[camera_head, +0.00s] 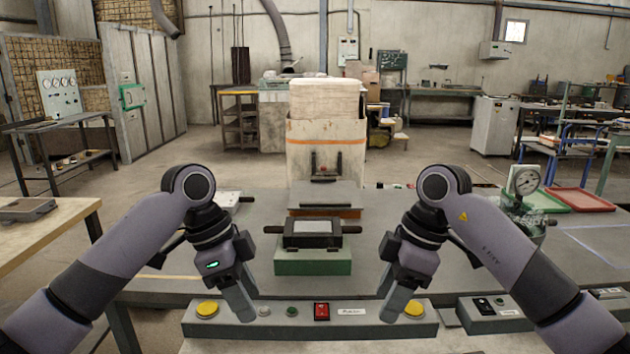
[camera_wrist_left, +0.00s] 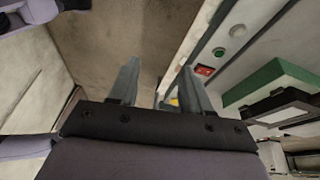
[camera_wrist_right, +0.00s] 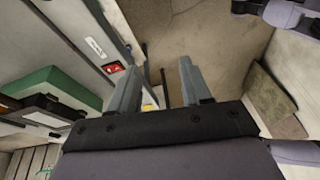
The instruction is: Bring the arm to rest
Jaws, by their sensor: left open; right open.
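My left gripper (camera_head: 240,300) hangs over the front control panel at its left yellow button, pointing down. In the left wrist view its two fingers (camera_wrist_left: 157,82) stand apart with nothing between them. My right gripper (camera_head: 398,298) hangs in a near mirror pose over the right part of the panel, beside the right yellow button. In the right wrist view its fingers (camera_wrist_right: 160,82) are also apart and empty. A black two-handled tray-like piece (camera_head: 312,233) with a pale top sits on a green block (camera_head: 312,263) between the arms, clear of both grippers.
The control panel (camera_head: 280,330) carries a red switch (camera_head: 321,312) and several buttons along the table's front edge. A tall pale bin (camera_head: 327,150) stands behind. A round gauge (camera_head: 525,180) is on the right; a wooden table (camera_head: 60,235) is at left.

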